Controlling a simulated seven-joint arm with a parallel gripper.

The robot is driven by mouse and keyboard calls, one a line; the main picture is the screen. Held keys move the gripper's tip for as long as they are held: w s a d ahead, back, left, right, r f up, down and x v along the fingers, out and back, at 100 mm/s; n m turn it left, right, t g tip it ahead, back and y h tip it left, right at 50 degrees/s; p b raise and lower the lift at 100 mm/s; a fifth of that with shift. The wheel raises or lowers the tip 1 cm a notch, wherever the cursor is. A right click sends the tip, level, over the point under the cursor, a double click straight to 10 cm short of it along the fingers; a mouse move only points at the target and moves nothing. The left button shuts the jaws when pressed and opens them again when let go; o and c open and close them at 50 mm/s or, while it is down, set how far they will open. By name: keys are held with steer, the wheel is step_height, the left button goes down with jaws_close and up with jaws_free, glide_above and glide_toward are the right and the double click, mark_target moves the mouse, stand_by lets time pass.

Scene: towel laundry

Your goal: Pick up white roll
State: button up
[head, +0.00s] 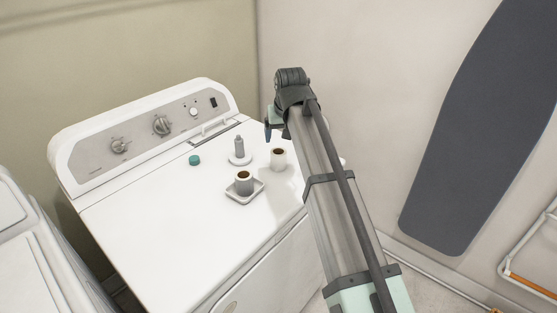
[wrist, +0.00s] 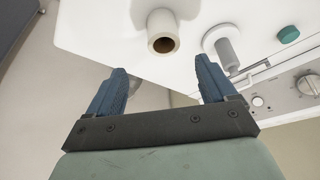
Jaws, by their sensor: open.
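A white roll (head: 278,158) with a brown core stands on the white washing machine top, to the right of a grey spindle. In the wrist view the white roll (wrist: 163,34) is at the top centre, its open end facing the camera. My gripper (wrist: 159,66) is open and empty, its two blue fingers spread wide. The roll appears just beyond the fingertips, between their lines, and apart from them. In the head view my gripper is mostly hidden behind my arm; part of a blue finger shows above the machine.
A small white tray (head: 259,187) holds a second, greyish roll (head: 244,184). A grey spindle (head: 239,148) on a white round base and a teal cylinder (head: 195,160) stand nearby. The control panel (head: 145,132) rises at the back. The machine's front left top is clear.

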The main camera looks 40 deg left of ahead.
mark_target(278, 157)
steer(key=x, duration=0.8)
steer(key=shift+s+x, duration=0.2)
steer(key=shift+x, duration=2.4)
steer(key=shift+a, duration=0.15)
steer(key=c, duration=1)
